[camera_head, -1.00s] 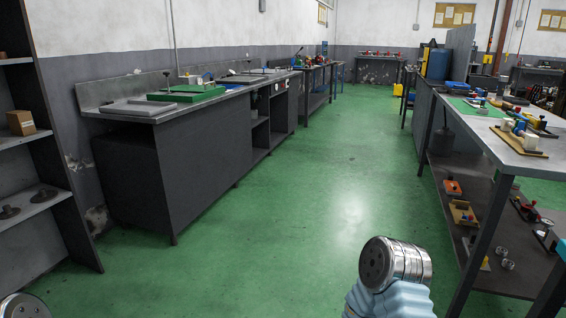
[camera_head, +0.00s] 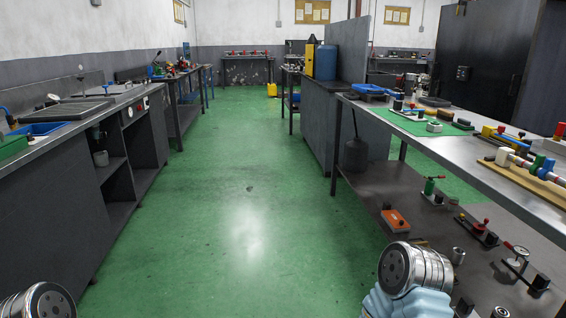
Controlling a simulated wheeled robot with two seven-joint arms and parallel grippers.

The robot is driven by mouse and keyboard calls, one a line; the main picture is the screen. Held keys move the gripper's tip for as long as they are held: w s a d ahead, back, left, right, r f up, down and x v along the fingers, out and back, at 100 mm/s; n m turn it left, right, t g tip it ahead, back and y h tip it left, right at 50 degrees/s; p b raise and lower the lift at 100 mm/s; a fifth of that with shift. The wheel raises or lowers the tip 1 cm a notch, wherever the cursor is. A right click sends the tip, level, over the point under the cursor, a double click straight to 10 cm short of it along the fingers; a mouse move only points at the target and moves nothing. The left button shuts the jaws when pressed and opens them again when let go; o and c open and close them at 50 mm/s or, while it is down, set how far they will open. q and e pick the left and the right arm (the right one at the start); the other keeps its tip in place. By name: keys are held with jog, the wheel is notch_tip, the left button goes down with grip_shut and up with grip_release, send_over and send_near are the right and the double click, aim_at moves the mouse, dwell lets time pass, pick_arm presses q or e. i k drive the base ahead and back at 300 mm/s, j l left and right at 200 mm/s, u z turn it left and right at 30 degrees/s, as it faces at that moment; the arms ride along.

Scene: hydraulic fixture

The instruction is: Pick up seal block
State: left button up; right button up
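I cannot tell which item is the seal block; the small parts are too far away or too small to identify. Several small fixtures lie on the right workbench (camera_head: 455,150), some on a green mat (camera_head: 405,122). A wooden board (camera_head: 530,183) there carries white, green and blue parts. On its lower shelf (camera_head: 440,232) are an orange block (camera_head: 396,221), a green-topped fixture (camera_head: 432,194), a red-knobbed fixture (camera_head: 478,229) and metal cylinders. Only round metal joints of my two arms show at the bottom edge; neither gripper is in view.
A long grey counter (camera_head: 60,195) runs along the left, with a blue tray (camera_head: 38,130) and open shelves. The green floor (camera_head: 235,225) between it and the right workbench is clear. A blue barrel (camera_head: 325,62) stands farther back.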

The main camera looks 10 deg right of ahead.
aim_at(434, 126)
jog(key=i+l, duration=0.1)
jog(key=i, duration=2.35)
jog(key=i+z, duration=0.1)
jog(key=z, duration=0.85)
jog(key=i+j+z, duration=0.1)
jog(key=z, duration=0.35)
jog(key=j+z, duration=0.1)
jog(key=z, duration=0.35)
jog(key=i+j+z, duration=0.1)
jog(key=z, duration=0.4)
